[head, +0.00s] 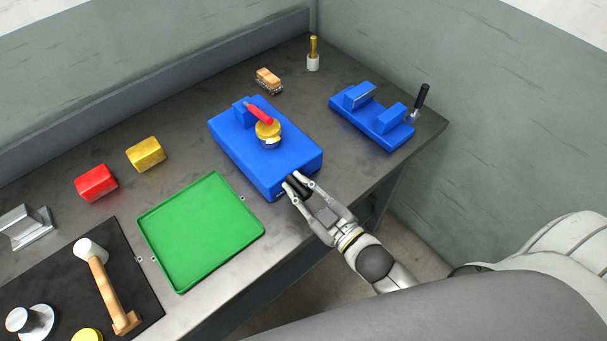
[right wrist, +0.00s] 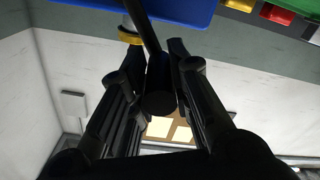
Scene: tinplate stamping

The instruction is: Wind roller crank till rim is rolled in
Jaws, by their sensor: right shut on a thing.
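The roller machine is a blue block (head: 241,164) on the grey bench, with a red-handled lever (head: 257,112) on top. A round yellow-topped tin (head: 268,130) sits on it under the lever's end; its rim is too small to judge. The black crank handle (head: 297,188) is at the machine's front right end. My right gripper (head: 299,184) is shut around this handle. In the right wrist view the dark handle (right wrist: 160,100) lies between the fingers, below the blue machine (right wrist: 180,10). My left gripper is not in view.
A green tray (head: 200,230) lies left of the machine, with a red block (head: 96,182) and yellow block (head: 146,154) behind. A blue vise (head: 372,122) stands right. A mallet (head: 105,285) lies on a black mat (head: 60,275). A brush (head: 268,80) stands behind.

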